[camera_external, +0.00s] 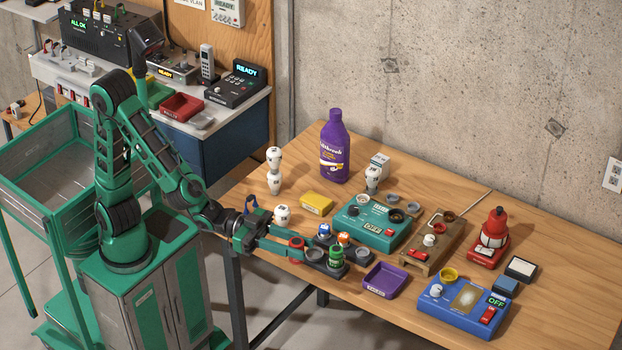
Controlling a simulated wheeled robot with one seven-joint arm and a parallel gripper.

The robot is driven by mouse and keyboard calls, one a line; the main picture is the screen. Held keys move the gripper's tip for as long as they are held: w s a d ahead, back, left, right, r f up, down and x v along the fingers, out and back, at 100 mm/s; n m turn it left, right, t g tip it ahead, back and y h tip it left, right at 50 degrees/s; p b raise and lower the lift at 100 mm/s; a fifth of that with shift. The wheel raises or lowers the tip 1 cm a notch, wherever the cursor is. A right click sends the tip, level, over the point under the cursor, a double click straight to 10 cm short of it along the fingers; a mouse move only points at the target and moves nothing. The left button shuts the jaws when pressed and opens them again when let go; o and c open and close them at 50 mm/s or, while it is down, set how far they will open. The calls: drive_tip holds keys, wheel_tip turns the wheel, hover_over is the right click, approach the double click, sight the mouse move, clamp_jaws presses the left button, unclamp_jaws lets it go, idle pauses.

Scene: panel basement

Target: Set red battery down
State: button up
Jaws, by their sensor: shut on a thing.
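The red battery (296,249) is a short red cylinder at the front left part of the wooden table. My gripper (294,252) reaches in from the left, low over the table, and is shut on the red battery. Just right of it is a dark rack (324,269). The rack holds a green battery (336,256), a blue one (324,232) and an orange-topped white one (343,239), with a round grey piece (314,255) beside my fingertips. I cannot tell whether the red battery touches the rack or the table.
A purple tray (384,281) lies right of the rack. A teal device (374,228) and a yellow box (316,204) stand behind. A purple bottle (335,147) is at the back.

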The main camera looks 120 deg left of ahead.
drive_tip(key=s+a+f+n+g+y, duration=0.1)
drive_tip(key=a+f+n+g+y, duration=0.15)
drive_tip(key=a+y, duration=0.45)
drive_tip(key=s+a+f+n+g+y, duration=0.2)
drive_tip(key=a+f+n, duration=0.15)
drive_tip(key=a, duration=0.75)
drive_tip(key=s+a+r+n+g+y, duration=0.6)
drive_tip(key=s+a+r+n+g, duration=0.4)
drive_tip(key=s+g, duration=0.3)
wheel_tip(320, 180, down, 11)
drive_tip(key=shift+d, duration=0.2)
